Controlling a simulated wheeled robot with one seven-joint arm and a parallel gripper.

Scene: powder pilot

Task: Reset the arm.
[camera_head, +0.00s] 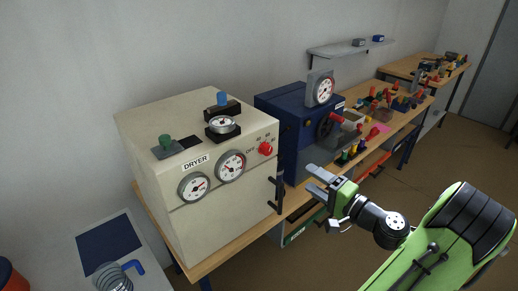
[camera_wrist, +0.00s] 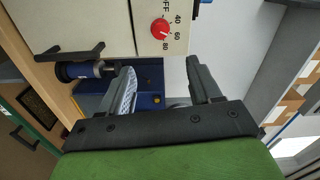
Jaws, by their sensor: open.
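My gripper (camera_head: 318,181) is at the end of my green and black arm, in front of the bench and to the right of the dryer's door handle. Its two fingers are apart, with nothing between them. In the wrist view my gripper (camera_wrist: 165,85) also shows open and empty, with the dryer's front and a blue machine surface beyond it. The cream dryer (camera_head: 215,160) stands on the wooden bench, with two dials, a red knob (camera_head: 265,148) and a dark door handle. The red knob also shows in the wrist view (camera_wrist: 160,28).
A blue machine (camera_head: 290,125) with a round gauge stands right of the dryer. Small coloured parts crowd the wooden bench (camera_head: 238,255) farther right. A grey wall shelf (camera_head: 345,49) hangs behind. Brown floor (camera_head: 400,170) lies open at right.

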